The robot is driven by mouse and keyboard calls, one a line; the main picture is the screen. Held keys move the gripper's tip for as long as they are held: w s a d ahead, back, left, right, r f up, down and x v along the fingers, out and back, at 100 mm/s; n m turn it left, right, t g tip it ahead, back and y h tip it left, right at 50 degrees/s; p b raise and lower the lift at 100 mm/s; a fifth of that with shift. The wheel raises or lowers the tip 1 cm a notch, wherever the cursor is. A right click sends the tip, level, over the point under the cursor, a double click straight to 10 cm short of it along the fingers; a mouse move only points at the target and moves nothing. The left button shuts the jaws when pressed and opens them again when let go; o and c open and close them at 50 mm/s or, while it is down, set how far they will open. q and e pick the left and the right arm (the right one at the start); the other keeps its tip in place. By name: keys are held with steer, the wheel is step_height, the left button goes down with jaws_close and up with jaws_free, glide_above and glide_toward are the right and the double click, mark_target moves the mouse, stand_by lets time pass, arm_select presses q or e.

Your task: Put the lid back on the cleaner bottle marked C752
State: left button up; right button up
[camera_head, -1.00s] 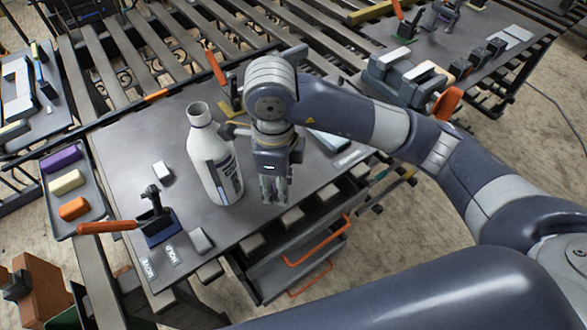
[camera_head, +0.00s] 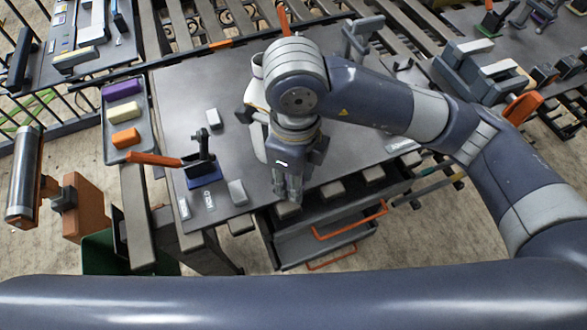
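The white bottle (camera_head: 256,93) stands on the dark grey workbench (camera_head: 235,165), mostly hidden behind my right arm. Its marking cannot be read here. I cannot make out a lid. My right gripper (camera_head: 288,193) comes in from the right and points down in front of the bottle, near the bench's front edge. Its fingers look close together; whether they are parted or hold something is unclear. My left gripper is out of view.
A tray with purple, cream and orange blocks (camera_head: 126,138) lies left of the bench. A blue-based clamp with an orange handle (camera_head: 204,170) and grey blocks (camera_head: 237,192) stand on the bench. An open drawer with orange handles (camera_head: 350,220) juts out in front.

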steer(key=shift+w+d+n, duration=0.2)
steer(key=shift+d+n, duration=0.3)
steer(key=d+n, duration=0.2)
steer(key=n, duration=0.1)
steer(key=w+d+n, duration=0.1)
steer(key=d+n, duration=0.4)
steer(key=n, duration=0.1)
steer(key=shift+w+d+f, duration=0.15)
steer(key=shift+w, duration=0.25)
steer(key=d+n, duration=0.9)
steer(key=n, duration=0.4)
steer(key=shift+d+r, duration=0.25)
steer(key=shift+r, duration=0.2)
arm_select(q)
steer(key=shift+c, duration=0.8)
arm_select(e)
steer(key=shift+w, duration=0.1)
